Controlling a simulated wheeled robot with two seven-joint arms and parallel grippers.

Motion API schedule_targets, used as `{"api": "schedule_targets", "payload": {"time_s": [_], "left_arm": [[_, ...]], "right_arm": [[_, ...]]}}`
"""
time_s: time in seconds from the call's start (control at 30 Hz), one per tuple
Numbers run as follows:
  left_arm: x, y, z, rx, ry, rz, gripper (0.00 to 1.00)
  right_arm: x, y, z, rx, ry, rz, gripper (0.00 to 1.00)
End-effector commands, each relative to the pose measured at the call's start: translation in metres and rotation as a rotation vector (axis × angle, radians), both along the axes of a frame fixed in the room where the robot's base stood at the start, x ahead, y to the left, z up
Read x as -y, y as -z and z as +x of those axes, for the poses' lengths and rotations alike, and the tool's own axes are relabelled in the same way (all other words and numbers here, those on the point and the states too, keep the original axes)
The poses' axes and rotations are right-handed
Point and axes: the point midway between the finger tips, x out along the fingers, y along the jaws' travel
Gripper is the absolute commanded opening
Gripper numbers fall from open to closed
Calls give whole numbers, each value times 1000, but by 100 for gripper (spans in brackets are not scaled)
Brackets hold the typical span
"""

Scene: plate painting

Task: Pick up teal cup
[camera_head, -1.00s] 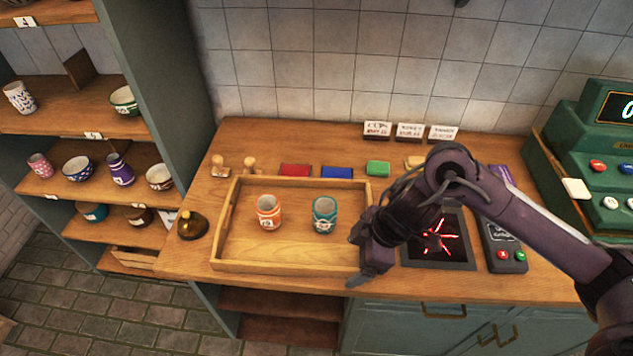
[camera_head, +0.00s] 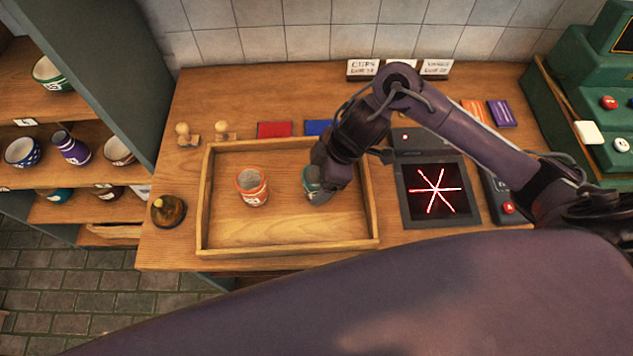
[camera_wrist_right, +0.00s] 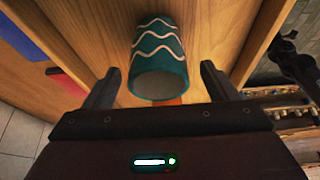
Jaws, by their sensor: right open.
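The teal cup (camera_head: 311,181) stands in the right part of the wooden tray (camera_head: 290,246), partly hidden by my right gripper (camera_head: 318,190). In the right wrist view the teal cup (camera_wrist_right: 158,62) shows white wavy lines and lies ahead of and between the two fingers of the right gripper (camera_wrist_right: 160,88). The fingers are open and apart, with no clear contact on the cup. An orange cup (camera_head: 252,187) stands to the left in the same tray. My left gripper is not in view.
A dark panel with a red star pattern (camera_head: 436,191) lies right of the tray. Red (camera_head: 274,130) and blue (camera_head: 319,127) pads lie behind it. A brown round object (camera_head: 168,211) sits left of the tray. Shelves with cups stand at far left.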

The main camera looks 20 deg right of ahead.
Motion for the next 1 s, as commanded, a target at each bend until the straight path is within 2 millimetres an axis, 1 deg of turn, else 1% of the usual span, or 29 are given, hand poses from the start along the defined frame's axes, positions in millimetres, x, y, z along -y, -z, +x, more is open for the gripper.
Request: {"api": "schedule_targets", "payload": {"time_s": [0.03, 0.1, 0.2, 0.33, 0.47, 0.87, 0.9, 1.0], "left_arm": [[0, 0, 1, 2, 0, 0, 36], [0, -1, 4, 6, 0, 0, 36], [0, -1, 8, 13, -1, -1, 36], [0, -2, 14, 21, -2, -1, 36], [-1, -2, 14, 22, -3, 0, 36], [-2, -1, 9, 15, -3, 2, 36], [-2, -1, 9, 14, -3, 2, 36], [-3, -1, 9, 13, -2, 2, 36]], "right_arm": [[-5, 8, -1, -7, 2, 5, 80], [-8, 16, 1, -5, 1, 3, 80], [-10, 24, 2, -3, 1, 1, 80], [-11, 27, 3, 0, 1, 0, 80], [-11, 27, 3, 0, 1, 0, 80], [-11, 26, 3, 0, 1, 0, 29], [-11, 26, 4, 1, 0, 1, 26], [-11, 26, 4, 1, 0, 1, 26]]}}
